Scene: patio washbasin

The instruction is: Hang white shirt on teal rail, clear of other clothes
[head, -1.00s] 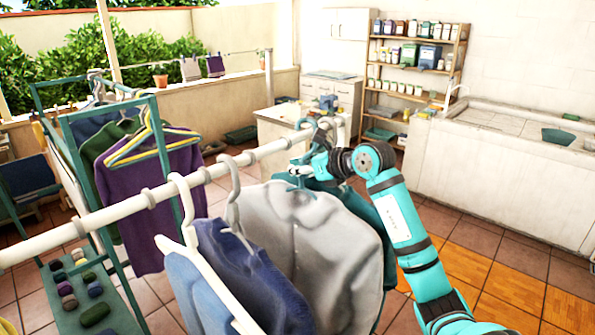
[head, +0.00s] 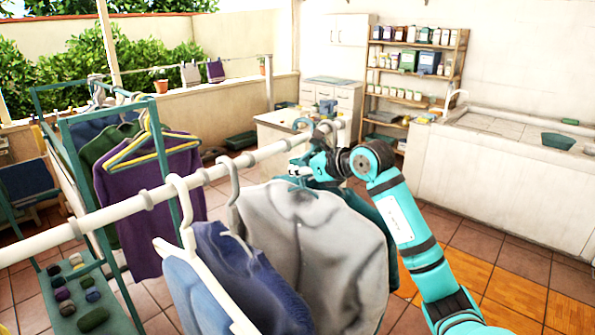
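The white shirt (head: 312,245), pale grey-white with buttons, hangs near the white rail (head: 90,220) in the foreground, between a navy garment (head: 245,275) and a dark teal garment (head: 372,205). My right gripper (head: 303,170) is at the shirt's collar, beside a teal hanger piece, just below the white rail. Its fingertips are small and partly hidden, so I cannot tell whether they are closed on the hanger. The teal rail frame (head: 160,165) stands at the left and holds a purple shirt (head: 150,190) and a green one (head: 108,150). My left gripper is out of view.
A white hanger (head: 190,260) with a light blue garment is nearest on the white rail. A teal lower shelf (head: 120,320) holds several small rolled items. A counter, a shelf unit (head: 415,70) and a washbasin (head: 500,135) stand behind. Tiled floor is open at right.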

